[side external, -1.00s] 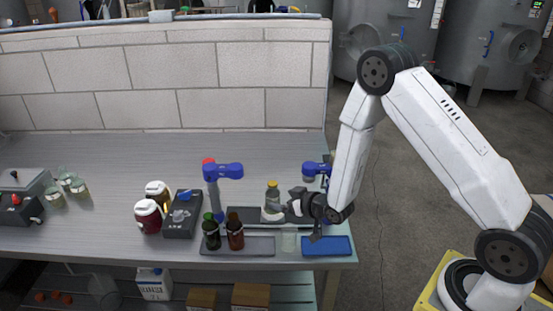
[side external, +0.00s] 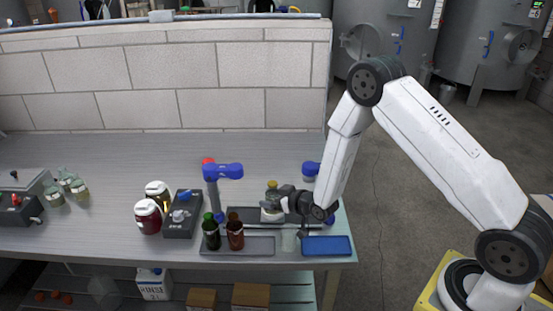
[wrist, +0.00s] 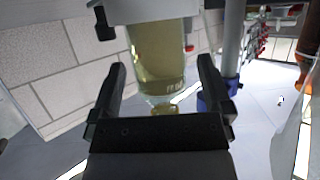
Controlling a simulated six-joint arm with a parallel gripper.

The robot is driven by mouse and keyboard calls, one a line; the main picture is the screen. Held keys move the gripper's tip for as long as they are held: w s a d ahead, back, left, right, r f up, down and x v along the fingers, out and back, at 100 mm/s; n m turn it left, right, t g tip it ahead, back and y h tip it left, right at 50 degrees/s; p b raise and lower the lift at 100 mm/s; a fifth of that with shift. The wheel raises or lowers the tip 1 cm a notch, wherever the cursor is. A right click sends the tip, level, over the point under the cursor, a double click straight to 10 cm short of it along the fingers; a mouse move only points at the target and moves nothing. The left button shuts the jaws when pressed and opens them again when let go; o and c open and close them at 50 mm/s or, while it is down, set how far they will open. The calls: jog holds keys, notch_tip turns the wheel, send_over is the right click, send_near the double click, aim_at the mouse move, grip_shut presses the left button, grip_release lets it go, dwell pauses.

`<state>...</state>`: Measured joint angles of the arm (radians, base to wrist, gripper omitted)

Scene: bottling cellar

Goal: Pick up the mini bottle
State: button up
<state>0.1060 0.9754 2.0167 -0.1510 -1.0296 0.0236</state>
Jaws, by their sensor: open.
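A small clear bottle (side external: 272,188) with a yellow cap and pale yellow contents stands toward the right end of the bench; I take it for the mini bottle. My gripper (side external: 274,207) is open at its right side and hides part of its lower body. In the wrist view, a bottle with pale yellow liquid (wrist: 158,62) appears between the two spread fingers of my gripper (wrist: 162,65), its amber cap toward the bottom of the picture. I cannot tell whether either finger touches it.
A blue tray (side external: 327,246) lies at the bench's right front. A blue-topped post (side external: 222,171) rises behind.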

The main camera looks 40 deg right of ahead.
grip_shut()
jog(key=shift+r, duration=0.2)
notch_tip(320, 180, up, 18)
jog(key=shift+f, duration=0.15)
dwell(1.0)
dwell(0.5)
